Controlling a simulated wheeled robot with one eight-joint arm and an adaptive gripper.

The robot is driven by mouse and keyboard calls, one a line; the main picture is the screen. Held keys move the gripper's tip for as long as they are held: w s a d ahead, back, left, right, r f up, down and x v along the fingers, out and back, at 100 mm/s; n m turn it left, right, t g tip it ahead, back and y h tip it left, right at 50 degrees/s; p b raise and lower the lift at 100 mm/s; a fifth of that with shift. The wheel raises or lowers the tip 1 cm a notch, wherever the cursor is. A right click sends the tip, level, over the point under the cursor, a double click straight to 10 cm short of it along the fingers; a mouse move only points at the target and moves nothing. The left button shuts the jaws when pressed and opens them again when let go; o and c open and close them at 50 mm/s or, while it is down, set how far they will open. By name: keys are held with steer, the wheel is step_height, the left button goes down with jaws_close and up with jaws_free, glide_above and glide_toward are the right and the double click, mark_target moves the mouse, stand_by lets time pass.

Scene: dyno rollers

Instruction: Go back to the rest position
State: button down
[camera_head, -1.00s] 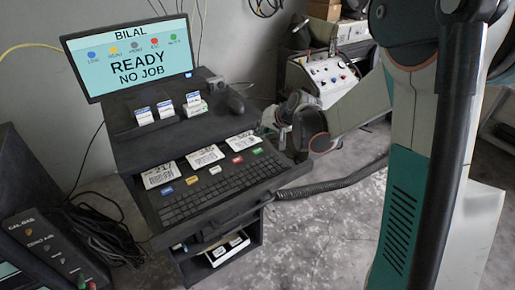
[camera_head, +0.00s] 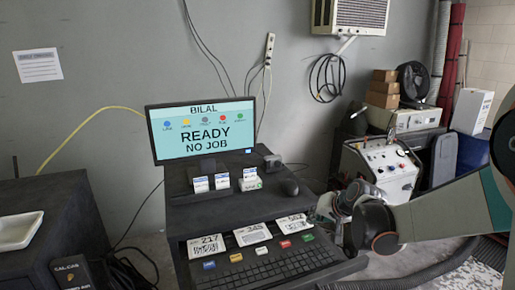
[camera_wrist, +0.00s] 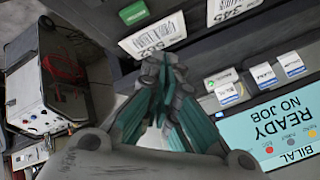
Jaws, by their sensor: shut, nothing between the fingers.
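My gripper (camera_wrist: 158,85) shows in the wrist view with its fingers together and nothing between them. It is beside the right-hand label card (camera_wrist: 155,36) and the green key on the console's lower shelf. In the head view my wrist and gripper (camera_head: 338,212) are at the right side of the console (camera_head: 200,212), partly hidden by my arm, so contact with the console cannot be told. The monitor (camera_head: 203,130) on the console reads "BILAL, READY, NO JOB".
Label cards and coloured keys are by the keyboard (camera_head: 268,270). A wheeled control box (camera_head: 385,168) stands right. A dark cabinet with a white tray (camera_head: 18,230) is left.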

steer(key=s+f+n+h+b, duration=0.1)
steer(key=s+b, duration=0.3)
steer(key=s, duration=0.6)
steer(key=s+f+n+h+b, duration=0.1)
steer(key=s+f+b, duration=0.2)
steer(key=s, duration=0.8)
steer(key=s+f+n+g+h+b, duration=0.1)
steer(key=s+b, duration=0.4)
steer(key=s, duration=0.5)
steer(key=shift+s+a+f+n, duration=0.25)
steer(key=shift+f+n, duration=0.15)
steer(key=shift+f, duration=0.1)
